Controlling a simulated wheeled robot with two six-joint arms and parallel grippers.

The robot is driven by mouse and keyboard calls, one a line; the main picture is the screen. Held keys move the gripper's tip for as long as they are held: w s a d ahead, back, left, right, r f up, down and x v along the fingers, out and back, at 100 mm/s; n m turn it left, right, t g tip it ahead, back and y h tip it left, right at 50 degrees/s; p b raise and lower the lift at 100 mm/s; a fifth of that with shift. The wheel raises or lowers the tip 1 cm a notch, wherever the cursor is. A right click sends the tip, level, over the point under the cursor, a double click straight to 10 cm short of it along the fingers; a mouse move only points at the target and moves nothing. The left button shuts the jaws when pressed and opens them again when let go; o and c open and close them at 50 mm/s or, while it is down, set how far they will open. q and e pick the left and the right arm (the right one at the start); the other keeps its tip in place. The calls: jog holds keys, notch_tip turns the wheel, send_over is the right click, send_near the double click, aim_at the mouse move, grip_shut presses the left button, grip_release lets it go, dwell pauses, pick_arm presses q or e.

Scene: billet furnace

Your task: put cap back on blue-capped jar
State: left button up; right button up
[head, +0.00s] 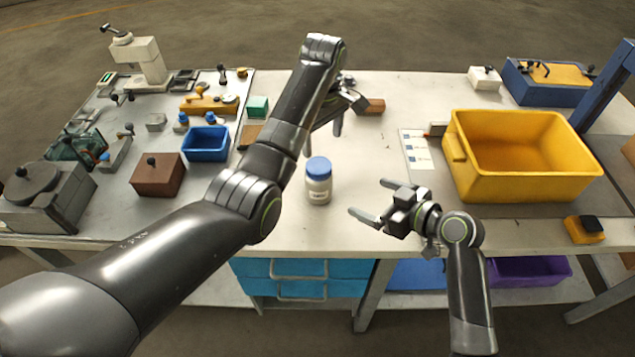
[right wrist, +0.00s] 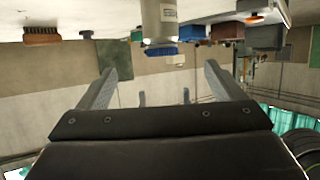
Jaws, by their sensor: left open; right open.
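The jar (head: 318,189) is white with a label and stands upright on the table's middle. Its blue cap (head: 318,167) sits on top of it. In the right wrist view, which is upside down, the jar (right wrist: 160,15) and cap (right wrist: 161,50) show beyond the fingers. My right gripper (head: 370,198) is open and empty, to the right of the jar and apart from it; its fingers also show in the right wrist view (right wrist: 160,82).
A yellow bin (head: 525,180) stands at right, beside a white card (head: 415,163) with blue squares. A small blue bin (head: 206,153), a brown box (head: 157,177) and small blue-capped bottles (head: 182,123) are at left. The table around the jar is clear.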

aim_at(319, 178)
pick_arm(q)
jog(key=shift+w+a+f, duration=0.3)
jog(key=shift+w+a, duration=0.1)
jog(key=shift+a, duration=0.15)
jog(key=shift+s+d+r, duration=0.1)
jog(key=shift+d, duration=0.05)
pick_arm(e)
jog(key=x, duration=1.8)
jog(key=shift+w+a, duration=0.1)
jog(key=shift+a, duration=0.05)
jog(key=shift+c, duration=0.3)
grip_shut()
pick_arm(q)
jog(key=shift+f, duration=4)
jog(key=c, duration=1)
jog(key=m, duration=0.6)
jog(key=shift+m, duration=0.3)
